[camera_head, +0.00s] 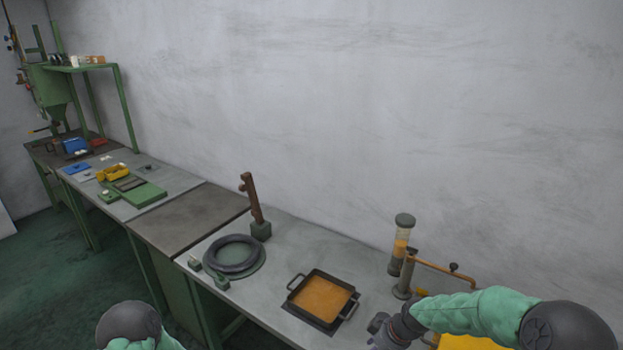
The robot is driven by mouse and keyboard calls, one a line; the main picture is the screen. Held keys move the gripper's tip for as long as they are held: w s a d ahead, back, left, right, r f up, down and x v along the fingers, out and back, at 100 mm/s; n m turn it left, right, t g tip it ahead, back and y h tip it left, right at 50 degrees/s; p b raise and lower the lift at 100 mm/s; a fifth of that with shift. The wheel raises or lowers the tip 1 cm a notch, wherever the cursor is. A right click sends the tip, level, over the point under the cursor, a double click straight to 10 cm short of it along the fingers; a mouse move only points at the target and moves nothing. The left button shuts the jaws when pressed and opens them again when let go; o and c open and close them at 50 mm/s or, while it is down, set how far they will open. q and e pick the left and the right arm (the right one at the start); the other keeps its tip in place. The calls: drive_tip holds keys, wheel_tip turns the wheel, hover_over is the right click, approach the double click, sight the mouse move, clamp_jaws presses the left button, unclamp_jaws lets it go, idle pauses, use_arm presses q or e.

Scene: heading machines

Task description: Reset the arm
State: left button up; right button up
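My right arm comes in from the right in a green sleeve. Its dark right gripper (379,335) is at the bottom edge, just right of and in front of a black square pan (348,309) with an orange-brown content. The gripper is small and partly cut off, so I cannot tell whether its fingers are open or shut, or whether it touches the bench. Of my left arm, only a dark rounded joint and a bit of green sleeve show at the bottom left. My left gripper is out of view.
A grey workbench (290,228) runs along the wall. On it stand a black ring fixture (233,257), a brown upright lever (253,200), and a glass cylinder device (402,243) with an orange pipe (443,268). Yellow and green items (113,173) lie farther left.

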drive_tip(key=s+a+f+m+g+b, duration=0.1)
drive_tip(key=s+a+f+m+b, duration=0.2)
drive_tip(key=s+f, duration=0.9)
drive_tip(key=s+a+f+m+b, duration=0.4)
drive_tip(key=s+f, duration=0.8)
drive_tip(key=f, duration=0.4)
drive_tip(key=shift+s+a+f+m+g+b, duration=0.15)
drive_tip(key=shift+f+m+g+b, duration=0.2)
drive_tip(key=shift+m+b, duration=0.55)
